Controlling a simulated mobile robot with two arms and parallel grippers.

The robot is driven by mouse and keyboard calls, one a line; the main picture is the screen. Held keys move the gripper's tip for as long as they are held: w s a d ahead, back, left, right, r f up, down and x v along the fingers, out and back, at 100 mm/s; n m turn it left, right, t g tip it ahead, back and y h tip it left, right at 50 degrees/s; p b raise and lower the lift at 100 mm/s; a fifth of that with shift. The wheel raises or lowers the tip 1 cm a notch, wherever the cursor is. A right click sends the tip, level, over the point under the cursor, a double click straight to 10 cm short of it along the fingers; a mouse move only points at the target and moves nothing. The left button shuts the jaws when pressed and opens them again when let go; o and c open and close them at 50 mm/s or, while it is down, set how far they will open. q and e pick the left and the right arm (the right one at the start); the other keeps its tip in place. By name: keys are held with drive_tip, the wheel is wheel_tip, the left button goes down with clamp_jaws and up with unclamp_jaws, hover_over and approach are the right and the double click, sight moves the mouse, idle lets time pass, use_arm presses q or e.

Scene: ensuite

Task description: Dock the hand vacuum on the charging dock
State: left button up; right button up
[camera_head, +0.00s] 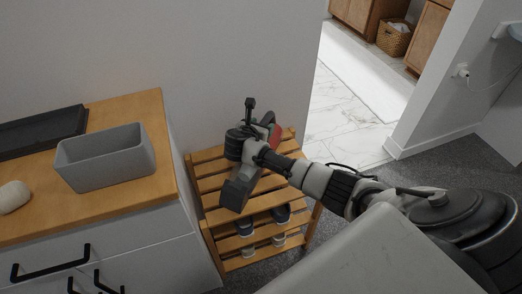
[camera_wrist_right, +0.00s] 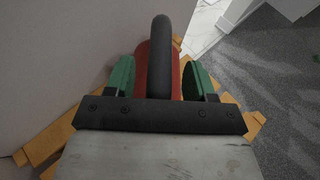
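The hand vacuum shows in the head view as a red part (camera_head: 271,137) just past my right wrist, over the wooden rack; my wrist hides much of it. In the right wrist view its red body and black looped handle (camera_wrist_right: 161,50) run up the middle. My right gripper (camera_wrist_right: 160,80) has its green finger pads on either side of the vacuum. The pads lie close to the red body, but I cannot tell whether they press on it. I cannot make out the charging dock. My left gripper is not in view.
The slatted wooden rack (camera_head: 207,184) stands against the wall, with shoes (camera_head: 281,213) on a lower shelf. Left of it a wood-topped cabinet (camera_head: 163,182) carries a grey bin (camera_head: 108,160) and a black tray (camera_head: 40,131). A doorway opens behind; carpet lies to the right.

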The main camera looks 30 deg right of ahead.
clamp_jaws()
drive_tip(key=shift+f, duration=0.1)
idle(1.0)
